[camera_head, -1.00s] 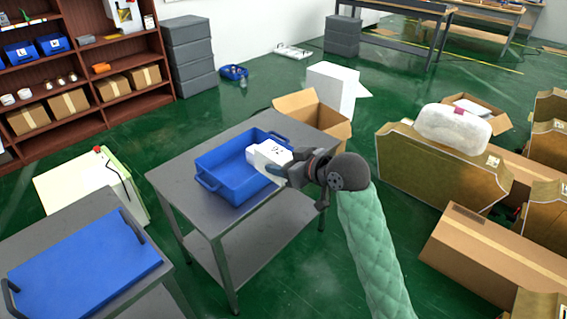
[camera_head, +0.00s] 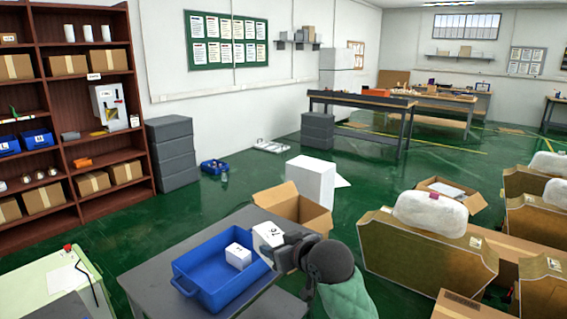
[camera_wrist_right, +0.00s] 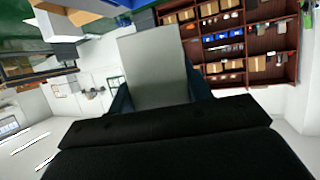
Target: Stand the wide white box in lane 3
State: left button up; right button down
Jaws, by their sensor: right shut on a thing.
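My right gripper (camera_head: 279,252) is shut on a white box (camera_head: 267,237) with small dark print, held tilted above the right rim of a blue tray (camera_head: 190,287). In the right wrist view the held box (camera_wrist_right: 155,70) shows as a plain grey-white face between the fingers. Another small white box (camera_head: 238,256) stands inside the tray. I cannot tell from these views how the widths of the two boxes compare. Lane 3 cannot be made out in any view. My left gripper is not in view.
The tray sits on a grey table (camera_head: 140,285). An open cardboard box (camera_head: 293,207) and a tall white box (camera_head: 311,180) stand behind it. A brown shelf (camera_head: 130,196) holds a white-grey machine (camera_head: 109,107). Green floor (camera_head: 230,190) is clear between shelf and table.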

jog(key=w+d+f+m+t+h, duration=0.25)
jog(key=d+m+h, duration=0.3)
jog(key=d, duration=0.85)
jog(key=s+d+f+h, duration=0.1)
jog(key=s+d+f, duration=0.3)
jog(key=f, duration=0.5)
jog(key=s+d+f+m+h, duration=0.1)
jog(key=s+d+f, duration=0.3)
jog(key=s+f, duration=0.3)
notch_tip(320, 180, down, 3)
jog(key=shift+f, duration=0.2)
jog(key=shift+d+m, duration=0.1)
jog(key=shift+m, duration=0.15)
